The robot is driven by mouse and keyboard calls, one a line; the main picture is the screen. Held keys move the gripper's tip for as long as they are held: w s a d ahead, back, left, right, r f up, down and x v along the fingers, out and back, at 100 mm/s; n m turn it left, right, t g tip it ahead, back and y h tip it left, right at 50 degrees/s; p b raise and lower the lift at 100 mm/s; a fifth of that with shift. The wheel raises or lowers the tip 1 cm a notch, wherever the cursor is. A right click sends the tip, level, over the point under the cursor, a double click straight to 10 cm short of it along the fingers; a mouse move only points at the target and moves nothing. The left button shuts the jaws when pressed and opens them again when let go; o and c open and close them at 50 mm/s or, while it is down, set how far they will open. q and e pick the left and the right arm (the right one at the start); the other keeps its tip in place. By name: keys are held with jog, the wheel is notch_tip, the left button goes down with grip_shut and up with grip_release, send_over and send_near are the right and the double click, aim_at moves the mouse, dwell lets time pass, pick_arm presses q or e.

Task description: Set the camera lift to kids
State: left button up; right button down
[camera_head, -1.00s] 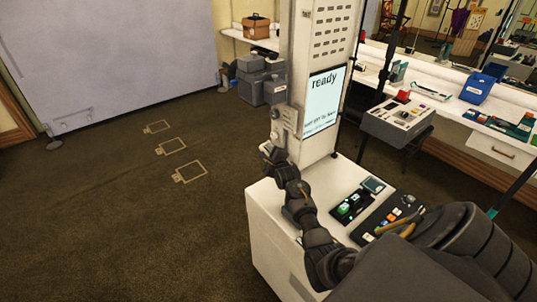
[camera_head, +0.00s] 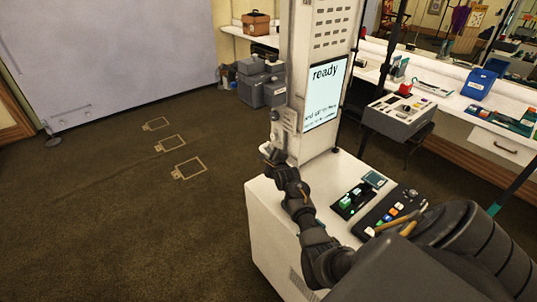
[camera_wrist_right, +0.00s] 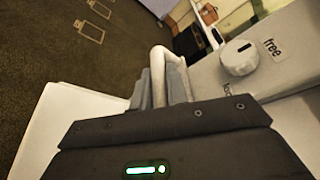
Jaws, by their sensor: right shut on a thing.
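The camera lift is a white column (camera_head: 298,60) on a white cabinet (camera_head: 262,225). Its screen (camera_head: 323,95) reads "ready" above smaller blurred text. My right gripper (camera_head: 275,155) is at the column's left side, low down. In the right wrist view it is shut on a pale loop-shaped handle (camera_wrist_right: 173,68); the dark gripper body hides the handle's lower part. A second label below is partly hidden. My left gripper is not in view.
A grey control box (camera_head: 398,117) stands behind at right, before a long counter. Open carpet with taped camera outlines (camera_head: 170,143) lies to the left.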

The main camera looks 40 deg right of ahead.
jog(key=c, duration=1.5)
grip_release()
jog(key=shift+s+a+f, duration=0.1)
jog(key=shift+s+f, duration=0.05)
jog(key=shift+f, duration=0.35)
jog(key=shift+o, duration=0.6)
jog(key=shift+r, duration=0.1)
jog(key=shift+r, duration=0.1)
jog(key=v, duration=1)
jog(key=shift+s+b, duration=0.25)
jog(key=shift+b, duration=0.15)
jog(key=shift+a, duration=0.15)
